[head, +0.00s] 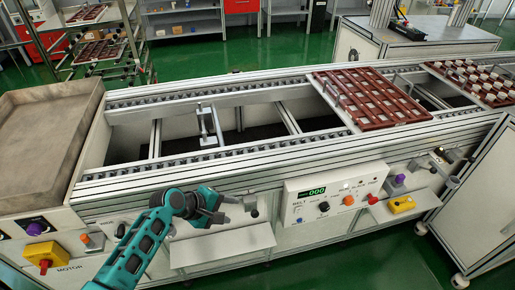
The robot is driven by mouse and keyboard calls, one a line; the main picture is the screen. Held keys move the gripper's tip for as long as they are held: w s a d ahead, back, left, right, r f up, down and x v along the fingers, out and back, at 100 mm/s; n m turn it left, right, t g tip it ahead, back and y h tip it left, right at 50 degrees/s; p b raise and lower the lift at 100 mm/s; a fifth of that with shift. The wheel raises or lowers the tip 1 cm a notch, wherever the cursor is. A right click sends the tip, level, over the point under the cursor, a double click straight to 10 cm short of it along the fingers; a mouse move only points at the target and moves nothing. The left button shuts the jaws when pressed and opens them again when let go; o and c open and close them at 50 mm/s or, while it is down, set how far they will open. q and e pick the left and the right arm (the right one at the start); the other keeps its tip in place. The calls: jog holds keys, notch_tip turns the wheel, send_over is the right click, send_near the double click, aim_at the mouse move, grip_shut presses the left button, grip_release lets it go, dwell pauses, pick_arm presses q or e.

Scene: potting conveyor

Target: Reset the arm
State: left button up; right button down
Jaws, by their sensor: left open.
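My left arm comes in from the bottom left, teal and dark grey. My left gripper (221,210) is at its end, in front of the conveyor's near side and above a small white shelf (222,245). It is open and I see nothing between its fingers, though it is small in the picture. It appears apart from the conveyor (215,165). My right gripper is not in the picture.
A brown tray (372,98) with square openings lies on the conveyor, and another tray (478,82) with pale pots is farther right. A control panel (332,192) reading 000 is right of my gripper. A grey bin (45,130) stands left.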

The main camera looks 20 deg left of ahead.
pick_arm(q)
jog(key=s+d+r+m+t+y, duration=0.1)
jog(key=s+d+m+t+y, duration=0.2)
jog(key=s+m, duration=1.1)
jog(key=d+m, duration=0.2)
jog(key=d, duration=0.1)
jog(key=shift+d+r+t, duration=0.15)
jog(key=shift+r+t, duration=0.05)
jog(key=shift+t, duration=0.1)
jog(key=shift+s, duration=0.1)
